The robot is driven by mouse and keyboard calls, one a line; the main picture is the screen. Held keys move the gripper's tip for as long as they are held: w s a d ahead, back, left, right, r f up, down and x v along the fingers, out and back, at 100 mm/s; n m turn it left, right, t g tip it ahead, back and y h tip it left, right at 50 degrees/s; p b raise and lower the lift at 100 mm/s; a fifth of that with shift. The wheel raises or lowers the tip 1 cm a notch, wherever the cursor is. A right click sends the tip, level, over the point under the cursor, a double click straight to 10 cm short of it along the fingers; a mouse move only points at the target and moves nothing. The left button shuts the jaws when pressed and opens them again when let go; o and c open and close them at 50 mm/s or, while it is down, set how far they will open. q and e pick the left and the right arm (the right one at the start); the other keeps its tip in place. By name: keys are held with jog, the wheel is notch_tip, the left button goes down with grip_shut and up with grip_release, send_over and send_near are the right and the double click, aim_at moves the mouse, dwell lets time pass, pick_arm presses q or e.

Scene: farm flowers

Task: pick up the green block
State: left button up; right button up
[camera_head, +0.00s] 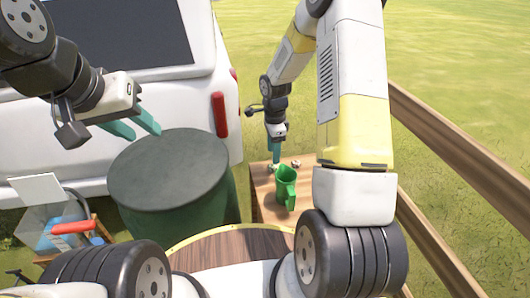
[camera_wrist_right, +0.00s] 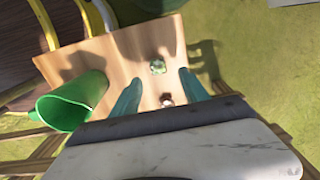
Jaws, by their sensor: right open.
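The green block shows in the right wrist view as a small pale-green lump (camera_wrist_right: 157,66) on a wooden surface. In the head view, a small greenish object beside the right fingertips (camera_head: 270,168) appears to be the same block, partly hidden. My right gripper (camera_head: 275,160) points down over the wooden surface. In the wrist view its two teal fingers (camera_wrist_right: 158,92) are spread, with the block between their lines, just beyond the tips, and nothing held. My left gripper (camera_head: 138,128) has its teal fingers apart and empty, above the dark barrel's left side.
A small whitish object (camera_head: 296,164) lies there too. A dark green barrel (camera_head: 170,170) stands left, a white vehicle (camera_head: 190,100) behind, and a wooden fence (camera_head: 450,150) right.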

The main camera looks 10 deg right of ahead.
aim_at(272, 166)
jog(key=f, duration=0.5)
jog(key=shift+s+a+f, duration=0.15)
jog(key=shift+a+f, duration=0.2)
grip_shut()
